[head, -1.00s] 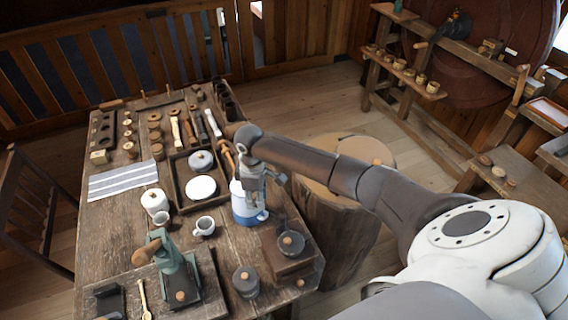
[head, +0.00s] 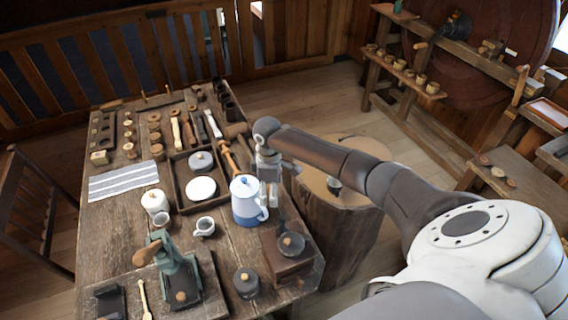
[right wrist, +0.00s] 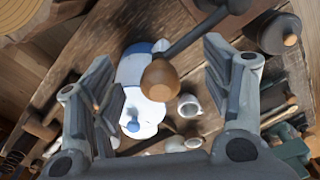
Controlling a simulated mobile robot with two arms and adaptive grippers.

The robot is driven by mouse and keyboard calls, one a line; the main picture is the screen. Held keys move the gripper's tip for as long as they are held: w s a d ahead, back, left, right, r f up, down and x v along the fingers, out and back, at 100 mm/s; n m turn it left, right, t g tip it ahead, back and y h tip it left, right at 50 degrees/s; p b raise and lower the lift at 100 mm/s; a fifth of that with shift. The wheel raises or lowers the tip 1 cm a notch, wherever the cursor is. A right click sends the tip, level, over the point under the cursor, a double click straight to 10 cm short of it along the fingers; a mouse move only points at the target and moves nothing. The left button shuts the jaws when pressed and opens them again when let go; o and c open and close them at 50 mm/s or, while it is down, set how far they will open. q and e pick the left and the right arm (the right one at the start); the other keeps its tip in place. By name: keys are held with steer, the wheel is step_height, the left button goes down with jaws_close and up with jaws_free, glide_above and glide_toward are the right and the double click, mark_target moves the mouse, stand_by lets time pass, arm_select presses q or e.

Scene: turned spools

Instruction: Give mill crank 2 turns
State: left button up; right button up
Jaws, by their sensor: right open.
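The mill (head: 288,262) is a wooden box with a dark round top, standing at the table's near right corner. Its dark crank arm (right wrist: 195,38) ends in a round wooden knob (right wrist: 160,80), clear in the right wrist view. My right gripper (head: 270,195) is above the mill's far side, beside the blue and white pot. Its two fingers (right wrist: 158,75) are spread, with the knob between them in the right wrist view; I see no contact. In the head view the gripper hides much of the crank. My left gripper is not in view.
The blue and white lidded pot (head: 246,206) stands close left of my right gripper. A white mug (head: 204,226) and a dark lidded jar (head: 246,282) are nearby. A tray (head: 180,200) holds a plate and a grey lidded dish. A wooden stump (head: 345,235) stands right of the table.

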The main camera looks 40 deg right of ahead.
steer(key=o, duration=0.4)
steer(key=shift+r, duration=3.55)
